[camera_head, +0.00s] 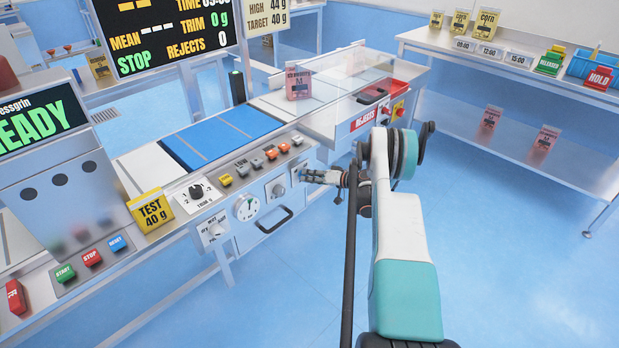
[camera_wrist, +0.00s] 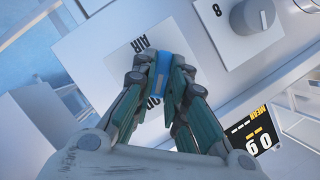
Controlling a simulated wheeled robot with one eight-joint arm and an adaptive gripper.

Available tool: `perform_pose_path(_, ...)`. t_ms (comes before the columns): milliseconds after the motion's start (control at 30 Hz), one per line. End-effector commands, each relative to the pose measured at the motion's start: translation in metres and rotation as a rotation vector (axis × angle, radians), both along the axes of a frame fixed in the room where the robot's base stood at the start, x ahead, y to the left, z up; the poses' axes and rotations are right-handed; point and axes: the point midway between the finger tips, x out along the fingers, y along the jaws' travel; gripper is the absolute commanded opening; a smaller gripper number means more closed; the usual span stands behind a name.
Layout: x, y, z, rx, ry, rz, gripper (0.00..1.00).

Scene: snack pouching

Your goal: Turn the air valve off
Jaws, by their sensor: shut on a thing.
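My gripper (camera_head: 308,175) is at the right end of the machine's front panel in the camera_head view. In the camera_wrist view my gripper (camera_wrist: 162,80) has its fingertips closed around a small blue handle (camera_wrist: 159,72), which is the air valve. The handle stands in front of a white plate marked AIR (camera_wrist: 138,44). Part of the plate's lettering and the valve's base are hidden by the fingers. The valve is too small and covered to make out in the camera_head view.
A grey knob (camera_wrist: 252,15) stands near the valve. The panel also carries a gauge (camera_head: 246,208), a drawer handle (camera_head: 274,220) and several coloured buttons (camera_head: 256,163). A red REJECTS label (camera_head: 363,120) marks the bin to the right. The floor right of the machine is clear.

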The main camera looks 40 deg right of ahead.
Motion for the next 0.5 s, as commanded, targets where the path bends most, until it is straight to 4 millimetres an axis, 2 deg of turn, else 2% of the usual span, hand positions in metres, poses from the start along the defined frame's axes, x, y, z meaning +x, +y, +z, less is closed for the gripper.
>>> perform_pose_path(267, 0.0000, 0.0013, 0.0010, -0.123, -0.009, -0.001, 0.00)
perform_pose_path(500, -0.0004, 0.0030, 0.0018, -0.329, -0.025, 0.000, 0.00)
